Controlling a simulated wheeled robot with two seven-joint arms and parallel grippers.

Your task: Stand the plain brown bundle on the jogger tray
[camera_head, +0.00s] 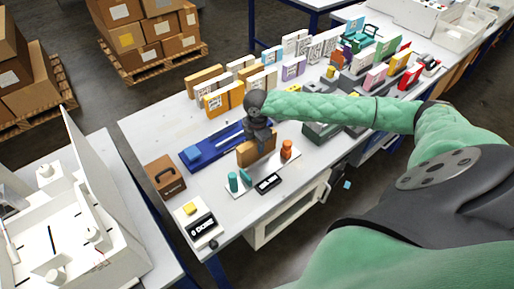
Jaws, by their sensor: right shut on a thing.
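My right gripper (258,134) comes in from the right, points down and is shut on the plain brown bundle (249,153). The bundle is upright, with its top edge partly hidden by the fingers. It is at the back edge of a pale plate (262,177), beside the blue tray-like device (196,159). I cannot tell whether its bottom touches anything, or for certain which of these is the jogger tray. My left gripper is out of view.
Teal pegs (233,182) and an orange piece (287,149) stand on the plate. A black display (269,184) lies in front, and a brown box (165,177) stands left. Several upright bundles (216,101) line the table behind.

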